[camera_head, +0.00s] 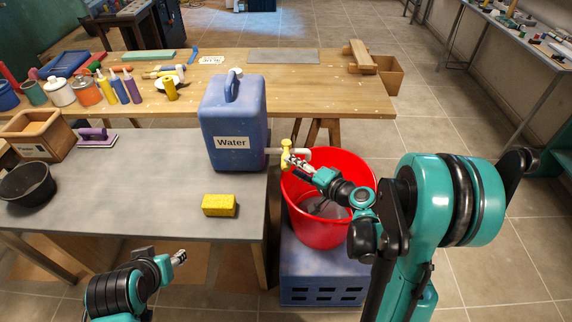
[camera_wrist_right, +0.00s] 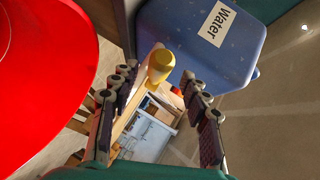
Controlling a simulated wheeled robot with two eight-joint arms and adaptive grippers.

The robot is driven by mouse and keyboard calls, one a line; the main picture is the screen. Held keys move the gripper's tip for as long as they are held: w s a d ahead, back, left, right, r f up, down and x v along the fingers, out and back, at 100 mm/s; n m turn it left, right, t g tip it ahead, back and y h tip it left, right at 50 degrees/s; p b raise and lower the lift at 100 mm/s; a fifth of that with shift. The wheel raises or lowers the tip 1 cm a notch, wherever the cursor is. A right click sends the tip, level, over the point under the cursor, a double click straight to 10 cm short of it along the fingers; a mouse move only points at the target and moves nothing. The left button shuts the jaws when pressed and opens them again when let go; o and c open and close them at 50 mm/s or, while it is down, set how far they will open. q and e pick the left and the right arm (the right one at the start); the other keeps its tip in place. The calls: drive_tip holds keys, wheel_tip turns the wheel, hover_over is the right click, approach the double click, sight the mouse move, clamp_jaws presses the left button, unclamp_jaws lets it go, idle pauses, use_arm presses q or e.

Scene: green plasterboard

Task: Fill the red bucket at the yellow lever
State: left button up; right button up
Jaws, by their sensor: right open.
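The blue water container (camera_head: 232,125), labelled "Water", stands at the right edge of the grey table. Its yellow lever (camera_head: 286,150) sits on a spout that points right over the red bucket (camera_head: 322,230). The bucket stands upright on a blue crate. My right gripper (camera_head: 293,161) is at the lever. In the right wrist view the yellow lever (camera_wrist_right: 160,64) shows between the open fingers (camera_wrist_right: 165,95), and I cannot tell whether they touch it. The bucket's inside is partly hidden by my right arm. My left gripper (camera_head: 179,257) is in front of the grey table, away from these things; its jaws are too small to judge.
A yellow sponge (camera_head: 219,205), a black bowl (camera_head: 27,184) and a purple float (camera_head: 97,138) are on the grey table (camera_head: 150,190). A blue crate (camera_head: 322,285) is under the bucket. A wooden workbench (camera_head: 330,95) with bottles and cans stands behind.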

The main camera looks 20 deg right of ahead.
sight(286, 155)
drive_tip(key=b+x, duration=0.1)
drive_tip(key=x, duration=0.4)
clamp_jaws()
